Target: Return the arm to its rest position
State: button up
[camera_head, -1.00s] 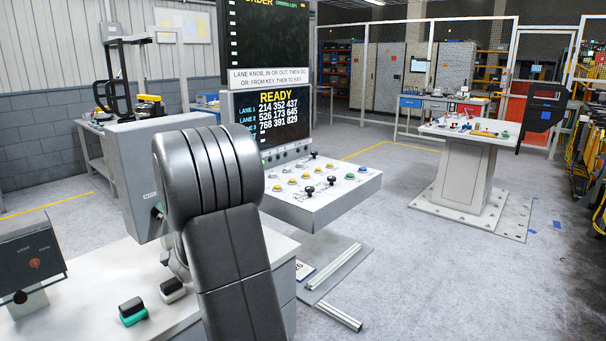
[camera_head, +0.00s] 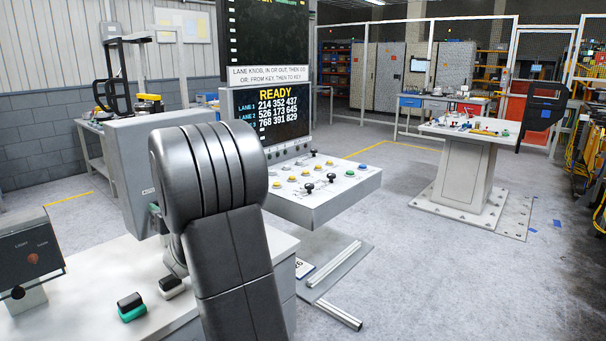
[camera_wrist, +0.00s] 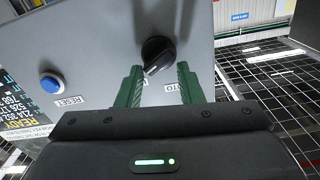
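In the head view my arm (camera_head: 230,210) rises in the foreground, bent at a thick rounded joint. My gripper is hidden in that view. In the wrist view my gripper (camera_wrist: 159,68) shows two green fingers spread apart, so it is open. A black rotary knob (camera_wrist: 156,52) on a grey panel (camera_wrist: 95,45) appears between and just beyond the fingertips. I cannot tell whether they touch it. Nothing is held. A blue button (camera_wrist: 50,83) labelled RESET is on the same panel, to the left of the fingers.
A grey box (camera_head: 132,140) stands behind my arm. A sloped console (camera_head: 320,205) with several buttons and knobs stands under a screen (camera_head: 271,115) reading READY. A green-and-black block (camera_head: 131,307) lies on the white bench at lower left. Open floor (camera_head: 420,275) lies to the right.

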jog(key=s+d+n, duration=0.1)
jog(key=s+d, duration=0.3)
jog(key=d, duration=0.1)
jog(key=shift+s+n+b, duration=0.3)
jog(key=shift+b, duration=0.15)
